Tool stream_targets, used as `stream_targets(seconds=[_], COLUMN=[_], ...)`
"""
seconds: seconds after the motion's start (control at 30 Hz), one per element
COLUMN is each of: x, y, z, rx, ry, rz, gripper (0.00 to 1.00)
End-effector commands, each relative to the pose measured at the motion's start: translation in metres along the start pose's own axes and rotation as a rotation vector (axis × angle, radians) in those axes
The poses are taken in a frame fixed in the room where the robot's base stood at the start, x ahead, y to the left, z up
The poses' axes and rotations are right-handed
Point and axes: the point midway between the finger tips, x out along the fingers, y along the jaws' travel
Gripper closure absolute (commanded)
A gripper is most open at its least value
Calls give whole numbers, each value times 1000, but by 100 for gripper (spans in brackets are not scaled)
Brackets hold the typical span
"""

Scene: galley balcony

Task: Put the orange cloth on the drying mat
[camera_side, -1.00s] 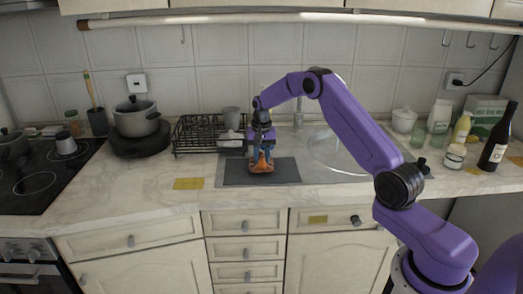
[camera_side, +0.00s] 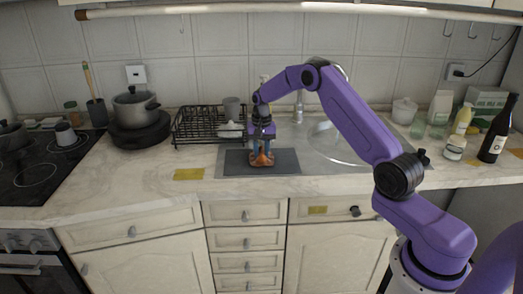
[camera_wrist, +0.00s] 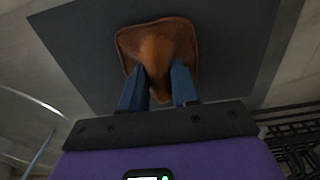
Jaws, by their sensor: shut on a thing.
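The orange cloth (camera_side: 262,160) hangs bunched from the fingers of my gripper (camera_side: 262,149), over the dark grey drying mat (camera_side: 236,164). My gripper points down and is shut on the cloth. In the wrist view the cloth (camera_wrist: 157,42) is pinched between the blue fingertips of my gripper (camera_wrist: 159,86), its spread part against the dark mat (camera_wrist: 85,50). The cloth's lower edge appears at or very near the mat; I cannot tell whether it touches. The mat lies flat on the counter, in front of the sink's drainer.
A black dish rack (camera_side: 196,126) with a grey mug (camera_side: 232,106) stands behind and left of the mat. The sink (camera_side: 335,145) is to the right. Bottles, including a dark one (camera_side: 497,130), stand far right.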

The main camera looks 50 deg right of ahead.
Motion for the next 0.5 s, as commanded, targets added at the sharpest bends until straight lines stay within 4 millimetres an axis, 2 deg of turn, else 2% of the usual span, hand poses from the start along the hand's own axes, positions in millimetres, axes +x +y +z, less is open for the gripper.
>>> stream_targets(seconds=[0.27, 0.3, 0.33, 0.37, 0.5], x=[5, 5, 5, 5, 5], y=[0, 0, 0, 0, 0], z=[0, 0, 0, 0, 0], rx=[0, 0, 0, 0, 0], ry=[-1, -1, -1, -1, 0], rz=[1, 0, 0, 0, 0], gripper=[94, 57, 47, 40, 40])
